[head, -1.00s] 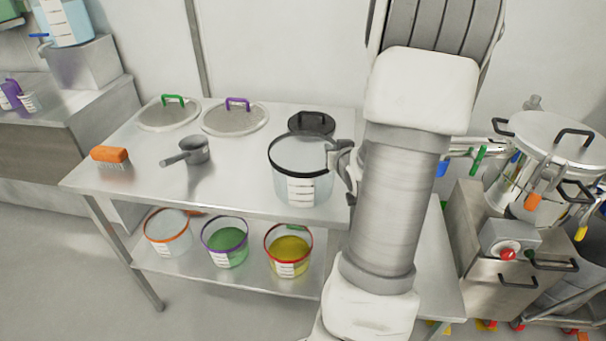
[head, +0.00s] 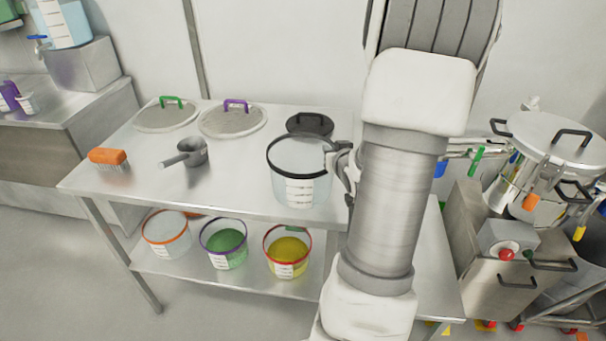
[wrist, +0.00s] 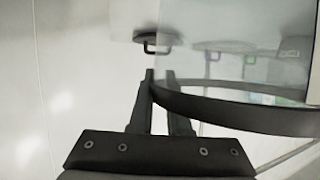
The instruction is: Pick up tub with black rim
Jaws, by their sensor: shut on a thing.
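The tub with the black rim (head: 300,183) is clear, with a white label scale on its front. It is upright at the right part of the steel table's top; I cannot tell whether its base touches the table. My gripper (head: 338,155) is at the right side of its rim, partly hidden behind my arm. In the wrist view my gripper's two fingers (wrist: 160,78) are shut on the tub's wall at the black rim (wrist: 235,112), one finger on each side.
A black lid (head: 310,124) lies behind the tub. Two lids with green (head: 166,115) and purple (head: 232,121) handles, a scoop (head: 190,152) and an orange brush (head: 108,158) are to the left. Several tubs stand on the lower shelf (head: 195,268). A steel vessel (head: 550,140) stands right.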

